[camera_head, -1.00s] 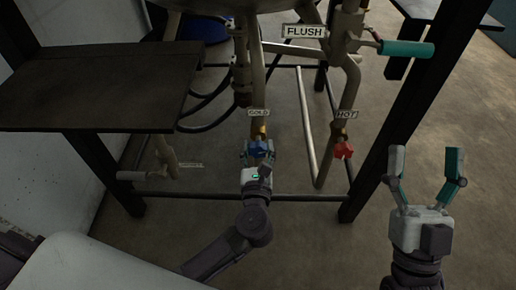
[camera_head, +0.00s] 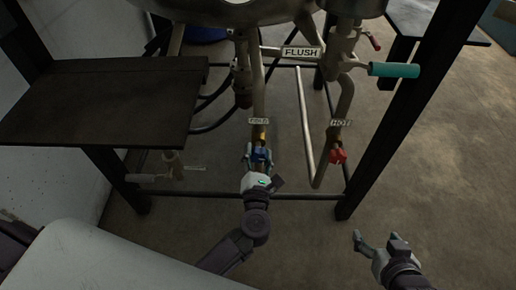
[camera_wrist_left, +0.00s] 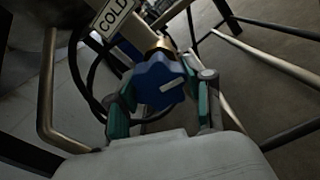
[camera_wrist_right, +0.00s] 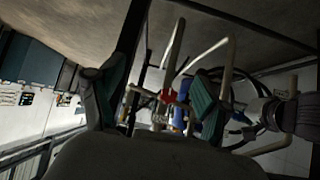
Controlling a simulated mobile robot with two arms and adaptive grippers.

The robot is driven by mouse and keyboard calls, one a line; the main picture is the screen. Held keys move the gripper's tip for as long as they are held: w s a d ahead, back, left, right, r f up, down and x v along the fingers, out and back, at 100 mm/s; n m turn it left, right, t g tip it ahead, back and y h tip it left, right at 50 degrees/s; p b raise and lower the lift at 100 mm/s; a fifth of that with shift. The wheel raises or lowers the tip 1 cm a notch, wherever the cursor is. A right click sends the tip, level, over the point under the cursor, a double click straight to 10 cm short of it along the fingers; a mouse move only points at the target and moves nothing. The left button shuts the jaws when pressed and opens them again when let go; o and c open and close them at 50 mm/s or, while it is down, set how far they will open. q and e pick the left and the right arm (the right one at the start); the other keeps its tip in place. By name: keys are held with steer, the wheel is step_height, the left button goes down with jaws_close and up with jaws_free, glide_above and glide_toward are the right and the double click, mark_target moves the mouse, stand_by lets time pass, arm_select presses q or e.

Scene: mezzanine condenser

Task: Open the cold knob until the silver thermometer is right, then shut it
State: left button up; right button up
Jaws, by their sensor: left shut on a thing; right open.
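The blue cold knob (camera_head: 260,156) sits on a brass fitting under the COLD label (camera_head: 259,121). My left gripper (camera_head: 259,160) is shut around the knob. In the left wrist view the knob (camera_wrist_left: 160,84) lies between the two fingers, and a pale mark on its face runs tilted. My right gripper (camera_head: 378,240) is open and empty at the lower right, apart from the pipes. In the right wrist view its fingers (camera_wrist_right: 150,100) are spread. I do not see the silver thermometer in any view.
A red hot knob (camera_head: 338,156) is right of the cold one, under the HOT label (camera_head: 341,123). A teal-handled lever (camera_head: 394,70) is near the FLUSH label (camera_head: 301,52). A dark shelf (camera_head: 100,104) is at the left. Black frame posts stand both sides; floor at right is clear.

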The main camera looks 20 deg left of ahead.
arm_select(q)
steer(key=m+p, duration=0.2)
steer(key=m, duration=0.1)
steer(key=shift+r, duration=0.1)
steer(key=shift+m+p, duration=0.8)
steer(key=shift+p, duration=0.05)
arm_select(e)
steer(key=s+d+f+g+h, duration=0.25)
steer(key=s+g, duration=0.35)
steer(key=s, duration=0.4)
arm_select(q)
steer(key=shift+m+p, duration=0.3)
steer(key=shift+m, duration=0.1)
steer(key=m+p, duration=0.3)
steer(key=m, duration=0.1)
steer(key=m+p, duration=0.2)
steer(key=m, duration=0.3)
steer(key=shift+p, duration=0.4)
steer(key=shift+m, duration=0.7)
arm_select(e)
steer(key=s+f+g, duration=0.1)
steer(key=s+f, duration=0.2)
steer(key=f, duration=1.9)
steer(key=shift+d+y, duration=0.4)
steer(key=shift+y, duration=0.05)
steer(key=shift+f, duration=0.1)
arm_select(q)
steer(key=o, duration=1.2)
steer(key=shift+c, duration=0.2)
